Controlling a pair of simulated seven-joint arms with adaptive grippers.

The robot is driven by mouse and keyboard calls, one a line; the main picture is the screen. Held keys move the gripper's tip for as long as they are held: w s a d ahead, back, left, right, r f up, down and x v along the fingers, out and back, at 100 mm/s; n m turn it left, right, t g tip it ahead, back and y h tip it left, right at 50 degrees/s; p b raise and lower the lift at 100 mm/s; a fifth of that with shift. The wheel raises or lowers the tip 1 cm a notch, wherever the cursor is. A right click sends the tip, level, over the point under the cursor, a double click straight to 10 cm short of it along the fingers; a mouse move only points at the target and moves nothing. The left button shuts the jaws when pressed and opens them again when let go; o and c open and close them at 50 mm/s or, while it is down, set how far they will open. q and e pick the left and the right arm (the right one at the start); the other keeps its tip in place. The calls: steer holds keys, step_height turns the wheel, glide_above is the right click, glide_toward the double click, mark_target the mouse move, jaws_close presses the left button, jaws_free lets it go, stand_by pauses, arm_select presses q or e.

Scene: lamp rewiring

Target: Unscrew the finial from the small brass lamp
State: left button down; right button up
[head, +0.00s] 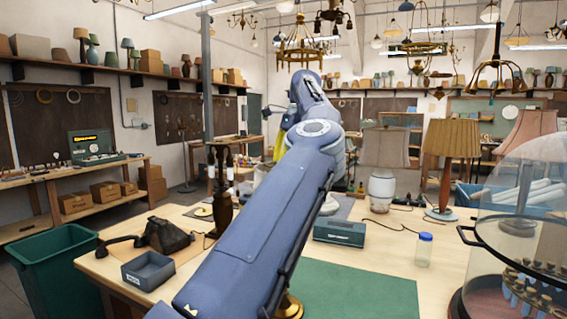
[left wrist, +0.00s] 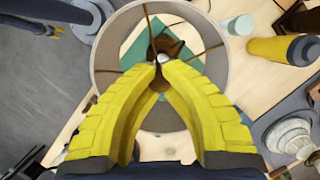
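In the left wrist view, a pale round lampshade (left wrist: 104,52) is seen from above, with thin brown spokes meeting at its centre. The finial (left wrist: 163,57) shows as a small pale knob at that centre. My left gripper (left wrist: 162,64) has its two yellow fingers drawn together, with their tips on either side of the knob. In the head view, my left arm crosses the middle and hides the shade and most of the lamp. A brass base (head: 290,306) peeks out beside the arm, and my left gripper (head: 279,147) shows only partly.
A green mat (head: 350,295) lies on the workbench. A blue-lidded jar (head: 424,250), a teal box (head: 340,232) and a glass dome (head: 520,210) stand to the right. A grey tray (head: 148,270) and a dark telephone (head: 165,236) are left. A yellow cylinder (left wrist: 275,50) is near the shade.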

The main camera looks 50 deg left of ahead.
arm_select(q)
steer(key=c, duration=1.5)
jaws_free()
